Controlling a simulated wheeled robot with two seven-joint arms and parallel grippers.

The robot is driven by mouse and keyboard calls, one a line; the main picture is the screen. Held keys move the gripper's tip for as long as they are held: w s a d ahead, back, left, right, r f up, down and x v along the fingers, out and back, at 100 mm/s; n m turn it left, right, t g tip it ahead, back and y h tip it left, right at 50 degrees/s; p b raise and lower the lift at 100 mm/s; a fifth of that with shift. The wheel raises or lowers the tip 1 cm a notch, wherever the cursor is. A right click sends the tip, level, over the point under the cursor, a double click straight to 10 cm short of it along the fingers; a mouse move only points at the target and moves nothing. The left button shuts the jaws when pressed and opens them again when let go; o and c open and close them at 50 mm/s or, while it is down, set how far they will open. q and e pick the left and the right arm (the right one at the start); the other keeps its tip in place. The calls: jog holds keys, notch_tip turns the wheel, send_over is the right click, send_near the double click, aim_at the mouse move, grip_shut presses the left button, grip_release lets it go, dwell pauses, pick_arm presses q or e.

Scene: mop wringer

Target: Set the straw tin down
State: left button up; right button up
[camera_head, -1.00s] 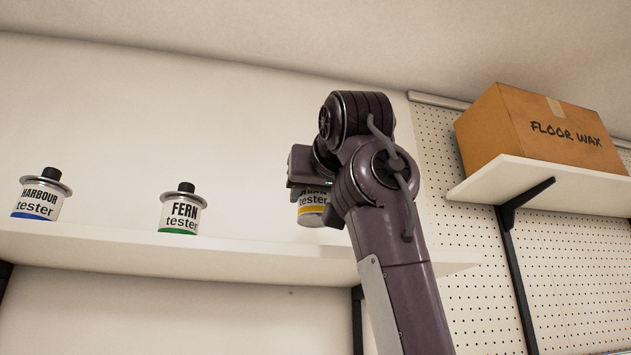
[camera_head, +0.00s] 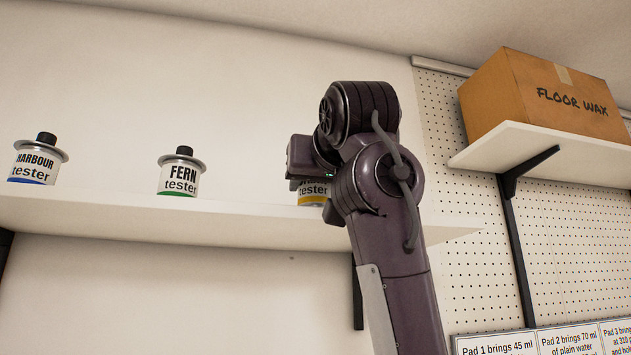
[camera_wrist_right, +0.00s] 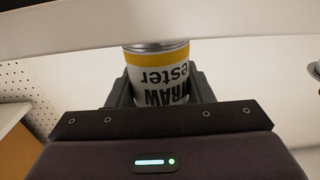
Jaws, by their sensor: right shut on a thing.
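The straw tin (camera_head: 313,191), white with a yellow band, is partly hidden behind my right arm in the head view. My right gripper (camera_wrist_right: 161,90) is shut on it, one finger on each side. In the right wrist view the straw tin (camera_wrist_right: 158,72) appears upside down, its grey rim close against the pale shelf. The tin hangs at or just above the shelf (camera_head: 240,227); I cannot tell whether it touches. My left gripper is not in view.
The fern tin (camera_head: 180,175) and harbour tin (camera_head: 36,162) stand on the same shelf to the left, with clear room between. A floor wax box (camera_head: 545,98) sits on a higher shelf at the right. Pad notices (camera_head: 497,345) show at lower right.

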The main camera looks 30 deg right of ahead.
jog(key=shift+f+b, duration=0.5)
jog(key=shift+f, duration=0.05)
jog(key=o, duration=1.2)
jog(key=shift+s, duration=0.1)
